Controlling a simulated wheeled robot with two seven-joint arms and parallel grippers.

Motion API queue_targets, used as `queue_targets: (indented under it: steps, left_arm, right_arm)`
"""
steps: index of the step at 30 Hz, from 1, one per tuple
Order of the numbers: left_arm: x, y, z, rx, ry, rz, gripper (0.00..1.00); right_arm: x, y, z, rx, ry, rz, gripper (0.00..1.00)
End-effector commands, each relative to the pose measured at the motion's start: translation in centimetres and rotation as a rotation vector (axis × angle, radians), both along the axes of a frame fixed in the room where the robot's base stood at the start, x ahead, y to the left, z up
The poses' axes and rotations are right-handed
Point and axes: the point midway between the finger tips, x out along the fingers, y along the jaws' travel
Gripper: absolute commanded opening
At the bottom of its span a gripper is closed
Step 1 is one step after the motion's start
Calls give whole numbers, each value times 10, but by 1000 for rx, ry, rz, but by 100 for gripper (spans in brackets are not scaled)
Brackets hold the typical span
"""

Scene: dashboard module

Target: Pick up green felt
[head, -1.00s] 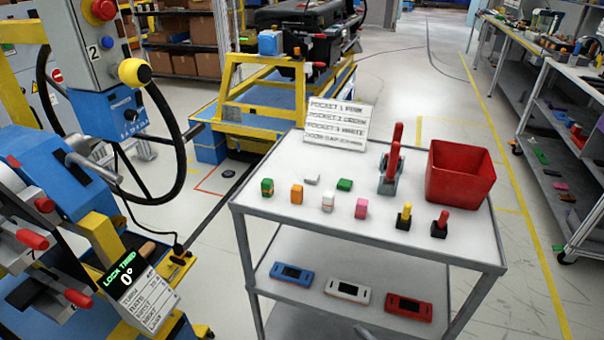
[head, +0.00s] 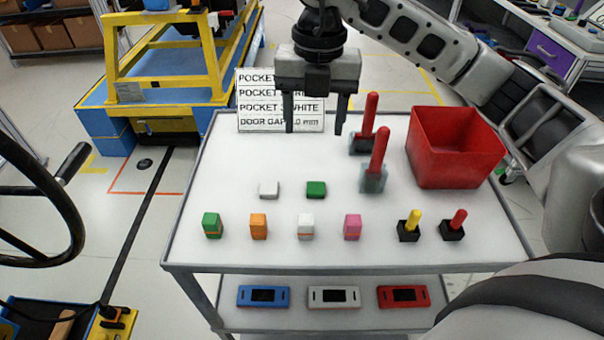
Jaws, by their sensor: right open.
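A small flat green piece (head: 316,189), which looks like the green felt, lies on the white top of the cart (head: 240,160), right of a similar white piece (head: 269,189). A green block with an orange band (head: 212,225) stands in the front row. My right gripper (head: 313,130) is open with its fingers pointing down. It hangs beyond the flat green piece in the picture, in front of the sign, with nothing between its fingers. My left gripper is out of view.
Orange, white and pink blocks (head: 352,227) and yellow and red-handled plugs (head: 452,226) stand in front. Two red-handled tools (head: 374,172) and a red bin (head: 456,147) are at right. A pocket sign (head: 280,122) stands at the back. Colored devices (head: 334,297) lie below.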

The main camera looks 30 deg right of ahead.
Motion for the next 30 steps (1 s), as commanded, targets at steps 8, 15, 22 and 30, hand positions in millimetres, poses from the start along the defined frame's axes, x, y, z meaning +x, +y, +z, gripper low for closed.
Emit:
queue_targets:
  steps: [8,15,22,30]
  left_arm:
    - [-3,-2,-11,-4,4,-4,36]
    - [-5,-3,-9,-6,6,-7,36]
    - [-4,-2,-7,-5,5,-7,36]
    - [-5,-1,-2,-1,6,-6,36]
  right_arm:
    - [-1,-7,-45,-35,0,-25,58]
    - [0,-8,-87,-35,-3,-25,58]
    - [0,-8,-104,-34,-6,-25,58]
    - [-1,-9,-141,-33,-3,-25,58]
